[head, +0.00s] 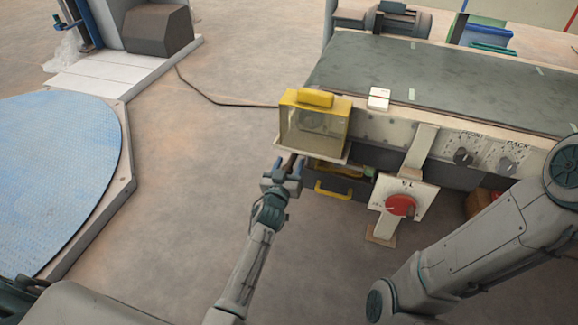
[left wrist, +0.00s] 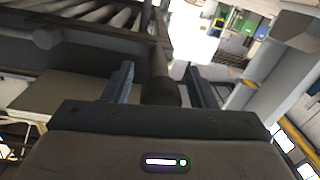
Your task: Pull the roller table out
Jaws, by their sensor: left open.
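My left gripper (head: 284,168) is at the near left corner of the belt machine, just below the yellow-framed box. Its two dark fingers show open in the left wrist view (left wrist: 160,85). A dark round bar (left wrist: 160,72) stands between the fingers, with a gap on each side; I cannot tell if it touches them. Several rollers in a frame, seemingly the roller table (left wrist: 112,18), show at the upper left of the left wrist view. In the head view the roller table is not clearly seen; the machine's top hides what is below. My right gripper is out of view.
The belt machine (head: 440,85) has a yellow-framed box (head: 314,120), a yellow handle (head: 333,192), knobs and a red switch (head: 400,205). A blue round platform (head: 50,170) lies at left. The floor between is clear, except for a dark cable (head: 215,100).

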